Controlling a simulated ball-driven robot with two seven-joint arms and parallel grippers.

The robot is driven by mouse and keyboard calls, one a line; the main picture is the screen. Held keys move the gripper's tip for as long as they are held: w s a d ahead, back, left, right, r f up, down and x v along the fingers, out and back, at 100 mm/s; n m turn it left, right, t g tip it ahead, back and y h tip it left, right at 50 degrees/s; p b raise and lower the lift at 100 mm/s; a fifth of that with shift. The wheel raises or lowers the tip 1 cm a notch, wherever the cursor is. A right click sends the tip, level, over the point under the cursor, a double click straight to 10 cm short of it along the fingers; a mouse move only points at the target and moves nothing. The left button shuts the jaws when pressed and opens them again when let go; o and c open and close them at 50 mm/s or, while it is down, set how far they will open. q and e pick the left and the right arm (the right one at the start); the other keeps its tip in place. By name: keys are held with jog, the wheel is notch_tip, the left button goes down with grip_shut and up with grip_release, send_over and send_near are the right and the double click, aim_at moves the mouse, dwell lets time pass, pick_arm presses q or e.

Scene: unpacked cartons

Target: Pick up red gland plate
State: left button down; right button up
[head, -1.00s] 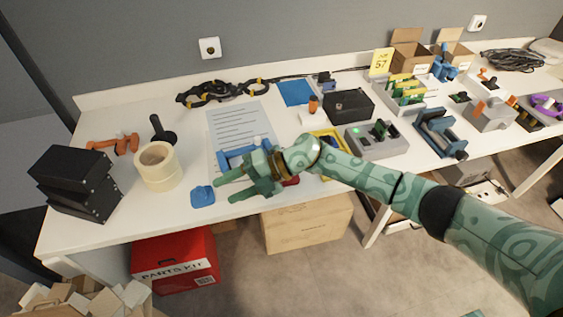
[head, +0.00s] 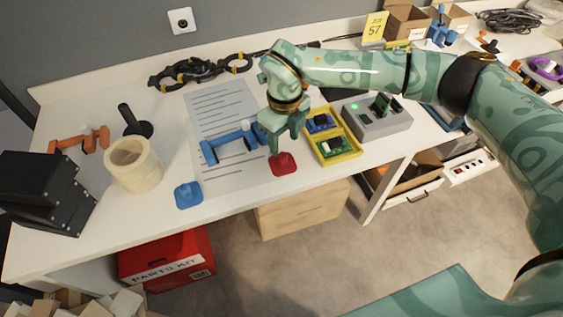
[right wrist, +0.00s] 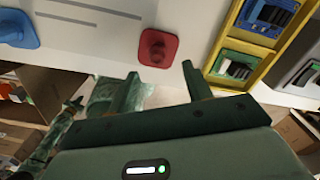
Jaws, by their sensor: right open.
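The red gland plate (head: 283,164) lies on the white table near its front edge, just right of the printed sheet. It also shows in the right wrist view (right wrist: 158,47), with a raised round knob on a flat base. My right gripper (head: 285,145) points down just above and behind the plate in the head view. In the right wrist view its two fingers (right wrist: 160,80) are apart, with the red plate beyond the tips and nothing between them. My left gripper is not in view.
A blue gland plate (head: 188,195) lies to the left. A blue clamp-like part (head: 230,143) lies on the sheet, left of the gripper. A yellow tray (head: 349,150) with boards stands close on the right. A tape roll (head: 133,165) stands further left.

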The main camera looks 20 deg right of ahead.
aim_at(283, 155)
jog(key=f+b, duration=0.2)
jog(key=f, duration=0.4)
jog(key=shift+a, duration=0.2)
jog(key=shift+r, duration=0.1)
grip_shut()
